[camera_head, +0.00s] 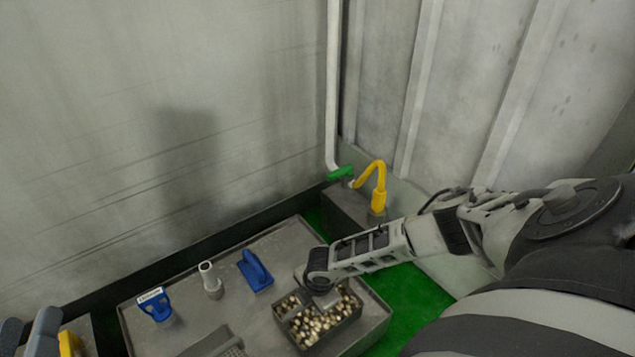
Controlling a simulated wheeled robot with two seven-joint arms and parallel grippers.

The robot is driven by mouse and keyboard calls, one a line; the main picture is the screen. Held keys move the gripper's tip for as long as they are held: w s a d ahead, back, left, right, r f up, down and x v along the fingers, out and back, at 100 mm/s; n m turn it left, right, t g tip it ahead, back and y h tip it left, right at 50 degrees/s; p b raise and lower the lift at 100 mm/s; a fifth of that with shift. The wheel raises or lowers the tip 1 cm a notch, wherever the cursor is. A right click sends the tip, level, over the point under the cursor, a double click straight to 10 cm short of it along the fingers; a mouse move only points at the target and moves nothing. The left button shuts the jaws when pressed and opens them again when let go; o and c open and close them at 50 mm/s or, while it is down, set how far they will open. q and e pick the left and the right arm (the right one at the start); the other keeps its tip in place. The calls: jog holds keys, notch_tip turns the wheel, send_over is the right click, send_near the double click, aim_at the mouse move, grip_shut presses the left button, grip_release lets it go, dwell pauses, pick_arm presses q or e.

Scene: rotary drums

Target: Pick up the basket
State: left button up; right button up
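The basket (341,331) is a dark grey rectangular container filled with small beige and brown pieces. It sits on the grey table top near its right front side. My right arm comes in from the right, and its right gripper (325,296) is over the back part of the basket. The gripper's wrist hides some of the basket's back rim. The fingertips are too small and covered to tell whether they are open or closed, or whether they touch the rim.
A grey ridged item (215,343) lies left of the basket. A yellow bent pipe (378,188) rises behind my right arm. Walls close off the back.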

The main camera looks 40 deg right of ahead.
grip_shut()
jog(key=shift+r, duration=0.1)
